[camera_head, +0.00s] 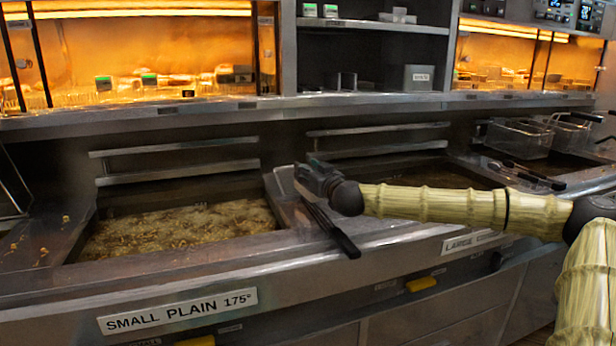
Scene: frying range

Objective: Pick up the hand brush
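A long, thin tool with a black handle (336,232) lies slantwise on the metal divider between two fryer wells. Its handle points toward the front edge. It may be the hand brush, but its head is hidden or too small to make out. My gripper (301,176) is at the upper end of this tool, over the divider. It is dark and seen from behind and the side, so its finger opening does not show. I cannot tell whether it touches the tool.
The left fryer well (180,228) holds bubbling oil with food. My arm crosses above the well to the right. Wire baskets (520,138) and another black-handled tool (541,177) are at the right. A shelf ledge (220,112) with heated cabinets runs behind.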

